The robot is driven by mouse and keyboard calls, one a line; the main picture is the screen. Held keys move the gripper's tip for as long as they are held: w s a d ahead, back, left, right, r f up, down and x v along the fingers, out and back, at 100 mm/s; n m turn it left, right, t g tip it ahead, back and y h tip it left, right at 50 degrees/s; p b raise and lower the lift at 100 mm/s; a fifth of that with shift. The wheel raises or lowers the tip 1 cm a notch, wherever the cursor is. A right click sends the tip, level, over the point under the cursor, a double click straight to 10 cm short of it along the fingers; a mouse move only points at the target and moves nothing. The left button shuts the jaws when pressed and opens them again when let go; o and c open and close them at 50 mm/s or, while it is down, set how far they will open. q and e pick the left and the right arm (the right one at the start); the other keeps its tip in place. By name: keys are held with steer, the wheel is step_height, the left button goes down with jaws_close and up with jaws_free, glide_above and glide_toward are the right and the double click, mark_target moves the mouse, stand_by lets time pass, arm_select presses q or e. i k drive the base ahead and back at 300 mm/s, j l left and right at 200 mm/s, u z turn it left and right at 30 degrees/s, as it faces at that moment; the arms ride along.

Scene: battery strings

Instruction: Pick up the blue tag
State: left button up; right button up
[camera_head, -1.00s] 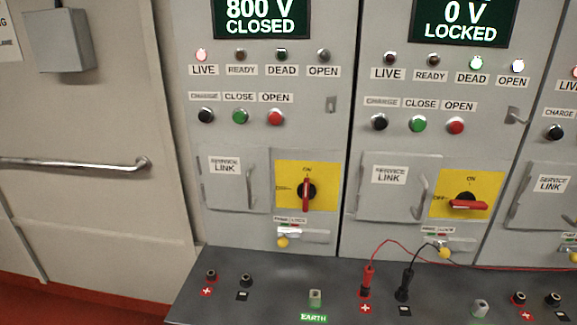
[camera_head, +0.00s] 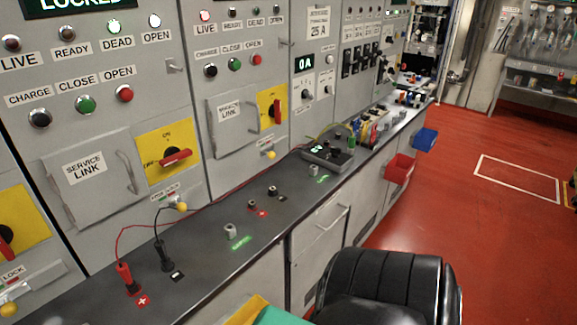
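I cannot make out a blue tag in this view. Several small coloured items stand in a row on the grey bench (camera_head: 205,250) toward its far end, too small to tell apart. A blue bin (camera_head: 425,139) hangs on the bench front at the far end, with a red bin (camera_head: 399,168) nearer. Neither of my grippers is in view.
Grey cabinets with switches line the left. Red and black plugs (camera_head: 128,279) with leads stand on the near bench, and a meter (camera_head: 327,155) lies farther along. A black padded seat (camera_head: 385,285) stands at the bottom. The red floor (camera_head: 470,225) at right is clear.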

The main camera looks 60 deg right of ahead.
mark_target(355, 128)
steer(key=z, duration=2.3)
